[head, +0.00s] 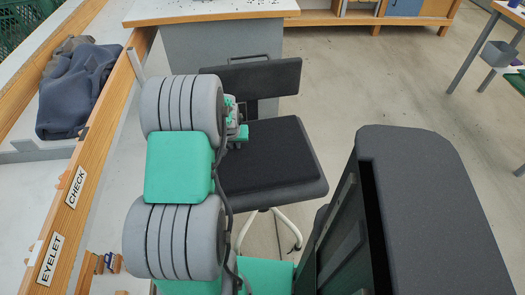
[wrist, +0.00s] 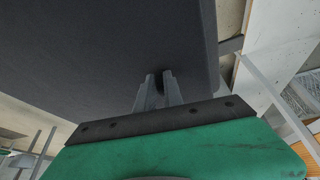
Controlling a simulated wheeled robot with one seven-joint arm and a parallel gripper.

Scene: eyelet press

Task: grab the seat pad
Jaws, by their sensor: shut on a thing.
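The seat pad (head: 262,150) is a flat dark pad lying on the seat of an office chair (head: 250,75) with a dark backrest. My gripper (head: 241,132) is at the pad's left side in the head view, partly hidden behind my grey and green arm. In the wrist view a broad dark surface, which looks like the seat pad (wrist: 110,55), fills the upper part. The two grey fingers of my gripper (wrist: 160,78) reach its edge, close together, with a small dark bit between the tips. My gripper is shut on the pad; the exact grip is hard to see.
A wooden-edged bench (head: 85,165) with "CHECK" and "EYELET" labels runs along the left, with dark blue cloth (head: 78,92) on it. A white-topped table (head: 210,10) stands behind the chair. The floor (head: 350,85) to the chair's right is clear.

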